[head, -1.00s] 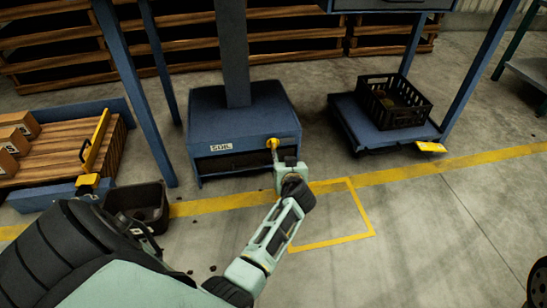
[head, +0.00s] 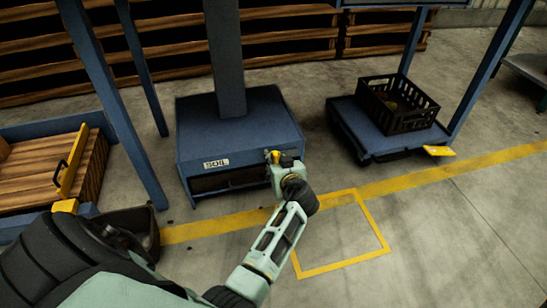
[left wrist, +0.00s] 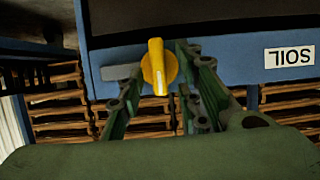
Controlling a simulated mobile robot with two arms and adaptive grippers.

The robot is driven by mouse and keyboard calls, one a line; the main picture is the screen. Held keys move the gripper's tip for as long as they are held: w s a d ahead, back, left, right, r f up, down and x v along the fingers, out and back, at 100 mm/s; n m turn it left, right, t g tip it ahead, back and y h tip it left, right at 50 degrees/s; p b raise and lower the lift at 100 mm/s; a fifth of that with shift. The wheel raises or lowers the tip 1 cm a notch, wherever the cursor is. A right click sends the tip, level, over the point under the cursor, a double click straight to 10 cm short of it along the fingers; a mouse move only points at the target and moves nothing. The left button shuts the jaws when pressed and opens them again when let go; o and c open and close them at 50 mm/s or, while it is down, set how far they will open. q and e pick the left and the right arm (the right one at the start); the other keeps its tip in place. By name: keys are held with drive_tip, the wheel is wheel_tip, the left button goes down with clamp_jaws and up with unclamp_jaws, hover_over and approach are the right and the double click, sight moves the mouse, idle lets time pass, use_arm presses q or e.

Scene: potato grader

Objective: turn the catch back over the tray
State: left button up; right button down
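The yellow catch (head: 274,156) is on the upper right front of the blue box marked SOIL. In the left wrist view, which is upside down, the catch (left wrist: 157,67) shows as a round knob with a straight bar standing upright in the picture. The tray (head: 226,182) shows only as a dark front in the slot under the label. My left gripper (head: 282,168) is right at the catch. In the left wrist view its green fingers (left wrist: 157,90) are apart, one on each side of the catch; contact cannot be made out. My right gripper is not in view.
A black crate (head: 402,116) stands on a low blue platform at the right, with a yellow tab (head: 439,151) at its front. A dark bin (head: 140,222) is beside my left arm. A wooden-slatted bed with a yellow bar (head: 71,162) is at the left. The yellow-marked floor square (head: 345,266) is clear.

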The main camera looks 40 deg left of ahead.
use_arm(q)
drive_tip(key=shift+c, duration=0.3)
clamp_jaws()
idle(0.3)
